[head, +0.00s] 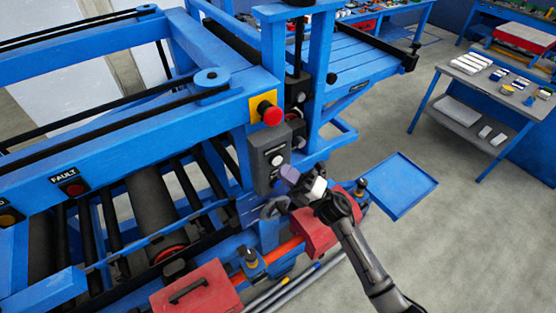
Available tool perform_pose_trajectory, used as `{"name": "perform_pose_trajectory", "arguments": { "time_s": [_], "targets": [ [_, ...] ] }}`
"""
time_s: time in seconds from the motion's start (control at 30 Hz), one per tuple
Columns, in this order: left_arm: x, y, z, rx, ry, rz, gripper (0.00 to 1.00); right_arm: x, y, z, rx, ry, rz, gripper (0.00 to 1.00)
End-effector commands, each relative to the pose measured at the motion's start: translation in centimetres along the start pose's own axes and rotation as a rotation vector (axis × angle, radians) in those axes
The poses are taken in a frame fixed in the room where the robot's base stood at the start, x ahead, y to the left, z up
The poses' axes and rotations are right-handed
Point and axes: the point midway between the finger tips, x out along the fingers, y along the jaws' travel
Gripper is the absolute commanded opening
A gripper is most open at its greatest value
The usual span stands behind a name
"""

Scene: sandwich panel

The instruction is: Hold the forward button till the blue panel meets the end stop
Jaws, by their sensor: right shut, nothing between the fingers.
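A grey button box (265,166) is fixed to the blue machine post near the middle of the head view. A pale round button (277,160) shows on its face; I cannot read which one is forward. My right gripper (287,174) comes in from the lower right, shut and empty, with its fingertips at the lower part of the box. They cover that part, and I cannot tell whether they press a button. I cannot pick out the blue panel or its end stop among the blue frame parts. My left gripper is not in view.
A red emergency knob (272,116) on a yellow plate sits above the box. A red toolbox (197,292) and a second red case (318,232) lie below. Rollers (150,208) fill the machine at left. A blue tray (398,185) sticks out at right, with open floor beyond.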

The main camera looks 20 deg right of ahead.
Motion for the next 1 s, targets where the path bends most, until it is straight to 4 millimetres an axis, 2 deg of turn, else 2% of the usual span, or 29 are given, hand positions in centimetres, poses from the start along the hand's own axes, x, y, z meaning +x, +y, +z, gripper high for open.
{"name": "perform_pose_trajectory", "arguments": {
  "time_s": [0.23, 0.7, 1.0],
  "targets": [
    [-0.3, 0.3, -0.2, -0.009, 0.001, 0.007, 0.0, -0.4, 0.3, -0.3, 0.001, 0.0, -0.001, 0.0],
    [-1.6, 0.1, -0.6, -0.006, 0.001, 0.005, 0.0, -3.1, 2.3, -2.3, -0.001, 0.0, -0.001, 0.0],
    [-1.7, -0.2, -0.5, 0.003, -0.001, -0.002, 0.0, -3.5, 2.5, -2.5, 0.0, 0.0, 0.001, 0.0]
  ]
}}
